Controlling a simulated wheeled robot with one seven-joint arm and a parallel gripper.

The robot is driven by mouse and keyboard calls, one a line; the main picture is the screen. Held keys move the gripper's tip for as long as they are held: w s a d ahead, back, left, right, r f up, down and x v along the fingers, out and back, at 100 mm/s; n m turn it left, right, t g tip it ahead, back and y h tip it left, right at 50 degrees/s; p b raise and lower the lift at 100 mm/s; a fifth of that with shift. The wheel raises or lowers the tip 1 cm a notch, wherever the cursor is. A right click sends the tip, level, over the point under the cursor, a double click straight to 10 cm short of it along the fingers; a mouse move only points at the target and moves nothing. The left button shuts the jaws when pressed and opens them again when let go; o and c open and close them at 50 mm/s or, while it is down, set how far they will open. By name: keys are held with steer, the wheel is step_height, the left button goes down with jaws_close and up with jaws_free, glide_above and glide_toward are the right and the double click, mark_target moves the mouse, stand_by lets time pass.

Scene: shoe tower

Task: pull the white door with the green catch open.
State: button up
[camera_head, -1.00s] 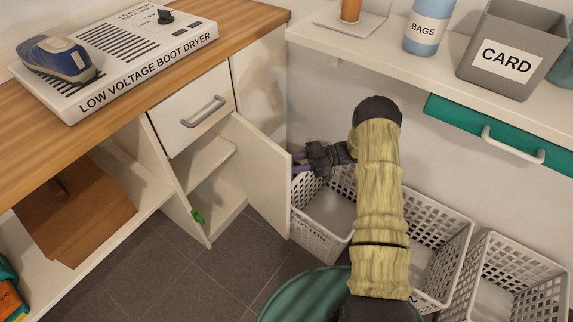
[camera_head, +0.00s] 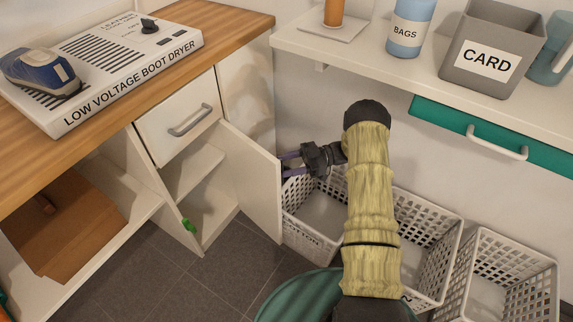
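The white door (camera_head: 252,182) stands wide open, swung out to the right from the cabinet under the wooden counter. The green catch (camera_head: 188,226) sits low on the cabinet's left upright, at the open front. The cabinet interior (camera_head: 205,200) shows a shelf and is otherwise empty where visible. My gripper (camera_head: 288,163) is just right of the door's free edge, at its far side, with purple fingers pointing left toward the door. The finger gap is small in the view and partly hidden, so I cannot tell how far it is open or whether it touches the door.
White perforated baskets (camera_head: 312,212) stand on the floor below my arm. A white drawer (camera_head: 178,118) with a grey handle is above the cabinet opening. A brown box (camera_head: 80,225) is on the lower shelf at left. Grey floor (camera_head: 215,275) in front of the cabinet is clear.

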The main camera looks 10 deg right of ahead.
steer(key=d+p, duration=0.1)
steer(key=d, duration=0.6)
steer(key=shift+w, duration=0.3)
steer(key=shift+w, duration=0.1)
